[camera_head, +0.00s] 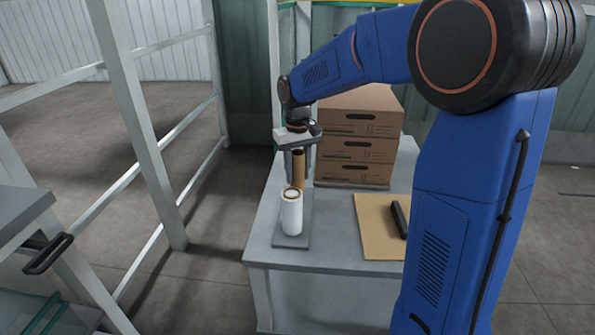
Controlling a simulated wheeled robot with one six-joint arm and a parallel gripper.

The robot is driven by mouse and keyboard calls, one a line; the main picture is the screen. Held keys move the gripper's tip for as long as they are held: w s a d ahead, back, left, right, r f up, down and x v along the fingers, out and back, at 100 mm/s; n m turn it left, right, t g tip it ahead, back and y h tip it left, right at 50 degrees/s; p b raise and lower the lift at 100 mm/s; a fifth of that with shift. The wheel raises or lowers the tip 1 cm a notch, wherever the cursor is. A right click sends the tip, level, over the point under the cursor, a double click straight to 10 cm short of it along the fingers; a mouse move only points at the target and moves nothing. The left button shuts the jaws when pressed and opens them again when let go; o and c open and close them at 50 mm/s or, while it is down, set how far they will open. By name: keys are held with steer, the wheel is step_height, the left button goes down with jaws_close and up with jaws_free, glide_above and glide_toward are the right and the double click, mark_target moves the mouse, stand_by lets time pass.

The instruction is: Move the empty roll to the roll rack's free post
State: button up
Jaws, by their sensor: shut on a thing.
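The empty roll (298,171) is a narrow brown cardboard tube, upright behind the white roll. My gripper (298,153) points down over the table and is shut on the upper end of the empty roll. The roll rack (291,242) is a grey base plate near the table's left edge. A full white roll (292,215) with a brown core stands upright on its front part. The white roll hides the lower end of the empty roll, so I cannot tell whether it is around a post or above the plate.
Stacked brown cartons (358,149) stand on the grey table (333,254) just right of my gripper. A brown sheet (372,240) with a black bar-shaped tool (399,219) lies at the right. A grey metal frame (150,130) stands left of the table across a floor gap.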

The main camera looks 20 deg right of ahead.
mark_target(297, 157)
steer(key=shift+f, duration=0.2)
steer(key=shift+f, duration=1.25)
steer(key=o, duration=1)
steer(key=shift+r, duration=4)
